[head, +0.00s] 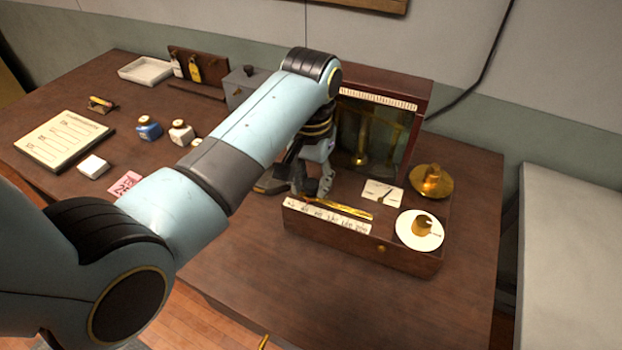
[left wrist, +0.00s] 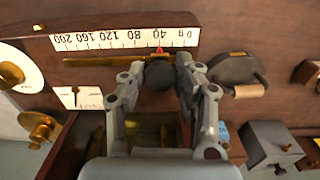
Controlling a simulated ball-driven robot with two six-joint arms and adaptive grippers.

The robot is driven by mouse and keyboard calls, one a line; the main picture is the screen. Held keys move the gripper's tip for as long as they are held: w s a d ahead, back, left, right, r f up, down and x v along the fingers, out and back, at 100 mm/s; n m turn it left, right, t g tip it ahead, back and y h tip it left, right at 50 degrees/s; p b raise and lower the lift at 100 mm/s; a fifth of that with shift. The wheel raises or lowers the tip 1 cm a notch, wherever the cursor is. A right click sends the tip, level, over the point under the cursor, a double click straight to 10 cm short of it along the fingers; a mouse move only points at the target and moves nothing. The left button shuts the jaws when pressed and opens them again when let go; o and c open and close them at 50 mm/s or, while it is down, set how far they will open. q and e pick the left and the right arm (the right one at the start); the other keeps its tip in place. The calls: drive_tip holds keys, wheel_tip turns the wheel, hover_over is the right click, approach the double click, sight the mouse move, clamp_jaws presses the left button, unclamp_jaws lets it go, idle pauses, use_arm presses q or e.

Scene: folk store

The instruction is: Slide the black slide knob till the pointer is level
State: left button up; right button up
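The black slide knob (left wrist: 158,73) sits on a brass bar (left wrist: 100,61) beside the printed gram scale (left wrist: 125,38), with a small red mark near the 40. My left gripper (left wrist: 160,64) has a fingertip on each side of the knob and appears shut on it. In the head view the left gripper (head: 318,185) is low over the wooden scale case, and the knob is hidden there. A small white card (head: 383,193) with a thin dark pointer lies on the case; it also shows in the left wrist view (left wrist: 76,97). Its exact tilt is too small to tell. My right gripper is out of view.
A white plate (head: 405,236) with a brass piece and a brass dish (head: 432,184) stand right of the card. A glass-fronted cabinet (head: 370,140) rises behind. Small bottles (head: 149,128) and a paper pad (head: 62,141) lie left. The table front is clear.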

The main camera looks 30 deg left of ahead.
use_arm(q)
drive_tip(key=c, duration=0.3)
drive_tip(key=shift+d, duration=0.2)
drive_tip(key=shift+w+d, duration=0.2)
drive_tip(key=shift+d, duration=1)
drive_tip(key=o, duration=0.9)
drive_tip(key=shift+r, duration=0.15)
